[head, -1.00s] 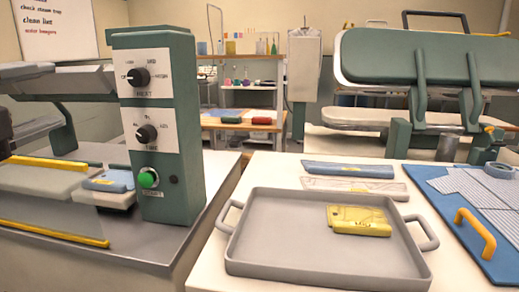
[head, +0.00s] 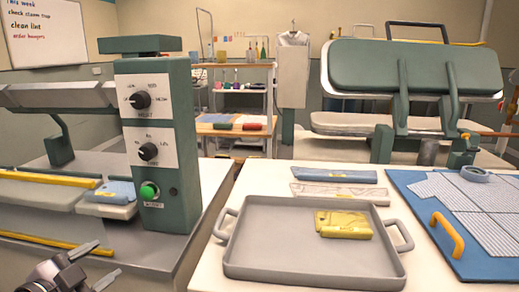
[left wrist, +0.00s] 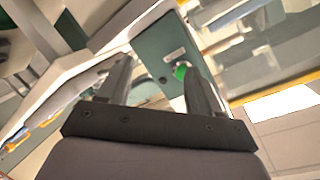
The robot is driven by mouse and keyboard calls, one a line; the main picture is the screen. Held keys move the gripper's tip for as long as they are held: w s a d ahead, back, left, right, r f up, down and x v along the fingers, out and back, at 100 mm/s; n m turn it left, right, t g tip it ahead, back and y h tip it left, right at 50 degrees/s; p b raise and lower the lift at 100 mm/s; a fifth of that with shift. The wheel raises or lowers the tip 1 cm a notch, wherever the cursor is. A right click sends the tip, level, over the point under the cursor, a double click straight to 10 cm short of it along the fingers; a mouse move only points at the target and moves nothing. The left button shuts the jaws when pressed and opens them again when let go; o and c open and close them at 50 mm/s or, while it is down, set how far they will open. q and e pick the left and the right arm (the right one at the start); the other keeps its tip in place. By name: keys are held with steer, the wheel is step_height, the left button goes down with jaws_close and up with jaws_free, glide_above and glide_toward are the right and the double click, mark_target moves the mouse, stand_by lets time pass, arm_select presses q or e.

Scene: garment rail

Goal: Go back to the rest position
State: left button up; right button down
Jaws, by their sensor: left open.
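My left gripper (head: 95,263) shows at the bottom left of the head view, in front of the green press control box (head: 160,185). Its two fingers are apart with nothing between them. In the left wrist view the open fingers (left wrist: 158,85) show with the control box and its green button (left wrist: 181,72) beyond them; the gripper touches nothing that I can see. My right gripper is in neither view.
A grey tray (head: 275,272) with a yellow packet (head: 343,224) lies on the white table. A blue board (head: 490,262) with a yellow handle (head: 447,235) is at the right. The heat press (head: 60,95) stands at the left. A padded green press (head: 415,75) is behind the table.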

arm_select(q)
steer(key=s+d+f+n+g+p, duration=0.1)
steer(key=s+d+f+n, duration=0.1)
steer(key=s+d+f, duration=0.2)
steer(key=s+d+f+n+g+p, duration=0.1)
steer(key=s+d+f+n+g, duration=0.1)
steer(key=s+f, duration=0.6)
steer(key=s+d+f+n+g+p, duration=0.1)
steer(key=s+d+f+n, duration=0.3)
steer(key=d+f, duration=0.3)
step_height(320, 180, down, 4)
steer(key=shift+s+f+p, duration=0.2)
steer(key=shift+s+p, duration=0.2)
steer(key=shift+s, duration=0.5)
